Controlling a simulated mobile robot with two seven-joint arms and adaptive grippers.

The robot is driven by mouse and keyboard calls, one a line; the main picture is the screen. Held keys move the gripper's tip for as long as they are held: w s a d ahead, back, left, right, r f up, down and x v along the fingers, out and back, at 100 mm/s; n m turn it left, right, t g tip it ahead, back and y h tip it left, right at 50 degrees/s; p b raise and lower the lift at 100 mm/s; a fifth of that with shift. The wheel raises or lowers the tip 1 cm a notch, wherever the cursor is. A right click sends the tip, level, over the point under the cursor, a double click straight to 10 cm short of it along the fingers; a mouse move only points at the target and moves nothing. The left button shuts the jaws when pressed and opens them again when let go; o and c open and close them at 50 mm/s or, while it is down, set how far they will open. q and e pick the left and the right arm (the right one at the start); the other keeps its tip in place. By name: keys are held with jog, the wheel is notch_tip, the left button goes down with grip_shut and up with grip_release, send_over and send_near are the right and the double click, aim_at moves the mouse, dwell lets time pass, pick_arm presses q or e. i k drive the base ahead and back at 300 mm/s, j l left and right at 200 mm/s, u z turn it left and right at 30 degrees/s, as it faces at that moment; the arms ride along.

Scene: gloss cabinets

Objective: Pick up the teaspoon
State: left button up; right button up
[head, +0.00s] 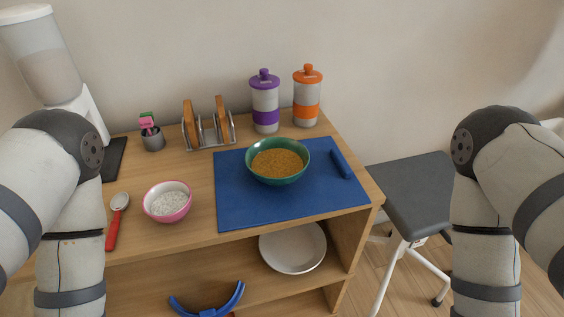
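A red-handled utensil (115,220) with a round metal head lies on the wooden top at the left, head toward the back. It looks like a spoon or small scoop; I cannot tell for sure that it is the teaspoon. No other clear spoon shows. It lies just right of my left arm, with a pink bowl to its right. Nothing is seen touching it. My arms come in at the left and right edges and run down out of the picture, and neither gripper is in view.
The pink bowl (155,207) holds white grains. A green bowl (262,177) of orange food and a blue bar (341,164) are on a blue mat (240,212). A toast rack (209,145) and two jars stand behind. A grey stool (413,190) stands right.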

aim_at(120, 202)
jog(key=u, duration=1.3)
